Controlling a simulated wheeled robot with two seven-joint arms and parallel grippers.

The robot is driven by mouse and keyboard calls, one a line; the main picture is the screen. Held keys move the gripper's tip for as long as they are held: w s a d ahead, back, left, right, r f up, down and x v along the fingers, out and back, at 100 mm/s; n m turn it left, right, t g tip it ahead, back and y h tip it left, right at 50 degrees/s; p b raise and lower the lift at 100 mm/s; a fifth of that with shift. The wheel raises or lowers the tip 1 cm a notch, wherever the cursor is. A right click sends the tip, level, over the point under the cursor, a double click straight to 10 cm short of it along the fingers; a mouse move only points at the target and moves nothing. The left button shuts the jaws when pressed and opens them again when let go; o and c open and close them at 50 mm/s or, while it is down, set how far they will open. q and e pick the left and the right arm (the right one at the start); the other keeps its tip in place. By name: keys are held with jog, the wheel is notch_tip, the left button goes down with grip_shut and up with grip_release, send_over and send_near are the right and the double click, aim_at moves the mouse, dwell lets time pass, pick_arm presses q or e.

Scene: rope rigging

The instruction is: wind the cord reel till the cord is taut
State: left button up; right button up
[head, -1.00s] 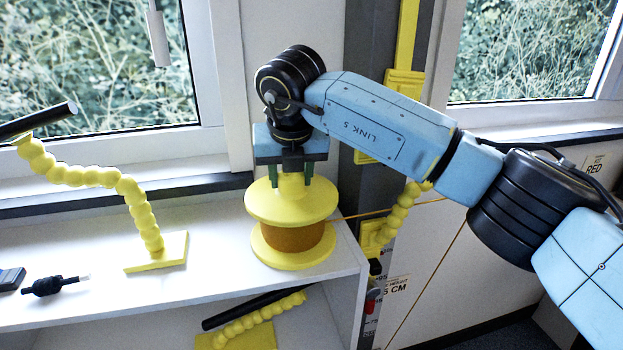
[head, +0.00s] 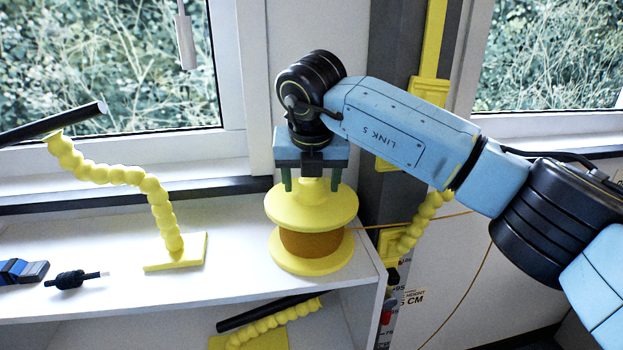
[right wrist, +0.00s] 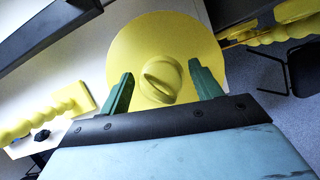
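The cord reel (head: 312,208) is a yellow two-flange spool standing upright on the white shelf near its right end. Orange-brown cord (head: 312,243) is wound on its core. The cord's free run (head: 415,220) leaves rightward, and a lower stretch (head: 470,296) hangs in a bowed curve. My right gripper (head: 313,186) points down over the reel, its green fingers on either side of the yellow knob on top. In the right wrist view the knob (right wrist: 162,80) sits between the spread fingers, with gaps on both sides. My left gripper is out of view.
A yellow beaded arm (head: 152,187) on a square foot stands left of the reel, holding a black tube. A small black tool (head: 76,279) and a blue-black item (head: 22,271) lie at left. Another beaded arm (head: 268,322) lies below. A grey post (head: 395,120) stands behind right.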

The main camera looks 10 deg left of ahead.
jog(key=b+v, duration=0.1)
jog(key=v, duration=1.2)
jog(key=shift+r, duration=0.25)
